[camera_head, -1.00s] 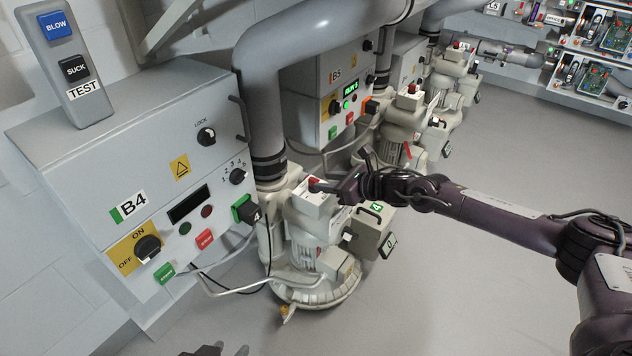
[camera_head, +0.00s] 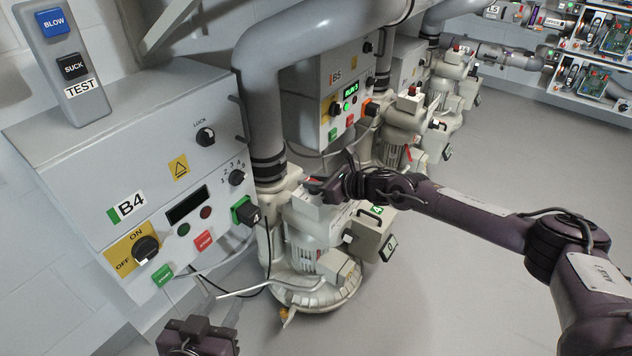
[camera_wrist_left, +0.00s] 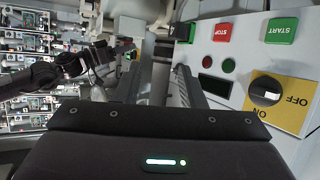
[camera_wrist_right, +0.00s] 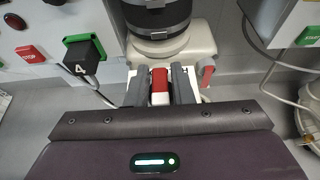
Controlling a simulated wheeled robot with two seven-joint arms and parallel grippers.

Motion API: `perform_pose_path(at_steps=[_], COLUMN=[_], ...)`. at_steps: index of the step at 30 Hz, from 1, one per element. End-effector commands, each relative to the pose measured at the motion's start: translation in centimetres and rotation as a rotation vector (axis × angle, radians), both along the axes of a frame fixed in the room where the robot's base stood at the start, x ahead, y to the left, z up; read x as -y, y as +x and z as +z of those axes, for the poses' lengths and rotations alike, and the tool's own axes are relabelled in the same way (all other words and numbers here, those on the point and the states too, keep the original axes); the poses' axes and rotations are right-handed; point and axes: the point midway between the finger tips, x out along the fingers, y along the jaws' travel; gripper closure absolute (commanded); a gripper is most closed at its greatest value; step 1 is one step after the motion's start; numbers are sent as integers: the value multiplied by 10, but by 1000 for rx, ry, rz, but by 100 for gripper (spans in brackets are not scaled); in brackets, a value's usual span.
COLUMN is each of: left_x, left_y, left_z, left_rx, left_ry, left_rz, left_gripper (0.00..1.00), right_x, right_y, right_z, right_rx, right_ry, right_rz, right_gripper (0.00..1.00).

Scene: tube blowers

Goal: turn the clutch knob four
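The clutch knob four appears to be the small red knob (camera_head: 313,183) on the white box on top of the B4 blower. It also shows in the right wrist view (camera_wrist_right: 160,86). My right gripper (camera_head: 322,186) is at this knob, with one finger on each side of it. I cannot tell whether the fingers touch it. The white box is partly hidden behind the fingers. My left gripper (camera_head: 222,318) is low in front of the B4 cabinet, away from the knob; its fingers are too unclear to judge.
The B4 cabinet (camera_head: 105,172) stands at the left with switches and buttons. A black block marked 4 (camera_head: 252,215) on a green base sticks out beside the blower. A thick grey pipe (camera_head: 262,100) rises behind the knob. The floor (camera_head: 440,270) to the right is clear.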

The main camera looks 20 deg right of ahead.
Motion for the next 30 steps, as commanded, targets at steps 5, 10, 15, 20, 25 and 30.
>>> perform_pose_path(at_steps=[5,10,15,20,25,30], left_x=[0,0,-2,-7,-17,-28], left_y=[0,0,-9,-31,-74,-94], left_z=[0,0,-16,-47,-88,-102], left_rx=[-1,-3,-77,-232,-474,-602], left_ry=[0,1,32,93,191,248], left_rz=[0,0,-4,-17,-39,-40], left_gripper=[64,64,64,64,64,64], right_x=[0,0,-1,-1,-2,-3], right_y=[0,0,-1,-1,-2,-2], right_z=[0,0,0,1,1,1], right_rx=[0,0,-1,-2,-3,-3], right_ry=[0,0,1,2,2,3], right_rz=[0,-2,-25,-79,-170,-284], right_gripper=[100,100,100,100,100,100])
